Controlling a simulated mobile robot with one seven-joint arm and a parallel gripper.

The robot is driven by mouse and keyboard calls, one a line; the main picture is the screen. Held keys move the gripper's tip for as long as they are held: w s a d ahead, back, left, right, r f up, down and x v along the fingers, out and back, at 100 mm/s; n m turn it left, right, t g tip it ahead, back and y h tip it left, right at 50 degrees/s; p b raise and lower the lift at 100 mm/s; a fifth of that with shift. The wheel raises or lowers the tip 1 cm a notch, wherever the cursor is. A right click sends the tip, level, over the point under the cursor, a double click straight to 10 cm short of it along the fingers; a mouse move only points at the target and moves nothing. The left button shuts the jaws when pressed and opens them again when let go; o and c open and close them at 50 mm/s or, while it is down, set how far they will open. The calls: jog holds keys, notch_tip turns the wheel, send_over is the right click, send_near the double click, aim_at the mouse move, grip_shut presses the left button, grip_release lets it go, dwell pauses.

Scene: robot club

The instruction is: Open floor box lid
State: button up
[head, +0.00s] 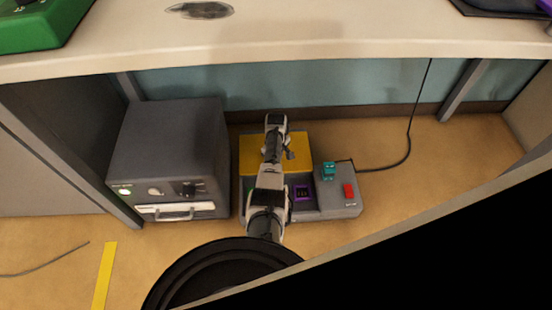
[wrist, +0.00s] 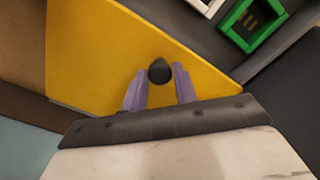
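The grey floor box (head: 334,207) stands on the floor under the table. Its yellow lid (head: 255,149) covers the back left part and looks shut; it fills much of the wrist view (wrist: 90,60). A dark round knob (wrist: 160,71) stands on the lid. My gripper (wrist: 159,84) is open over the lid, its two purple fingertips on either side of the knob, with small gaps showing. In the head view my arm hides the knob and part of the lid.
A green-framed socket (wrist: 250,22) shows in the wrist view. A grey cabinet (head: 167,155) stands close left. The tabletop (head: 330,35) overhangs. A black cable (head: 408,140) runs right.

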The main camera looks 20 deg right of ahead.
jog(key=o, duration=0.4)
jog(key=shift+c, duration=0.2)
notch_tip(320, 180, up, 14)
jog(key=p, duration=0.5)
jog(key=shift+p, duration=0.35)
jog(key=shift+s+f, duration=0.1)
jog(key=shift+f, duration=0.05)
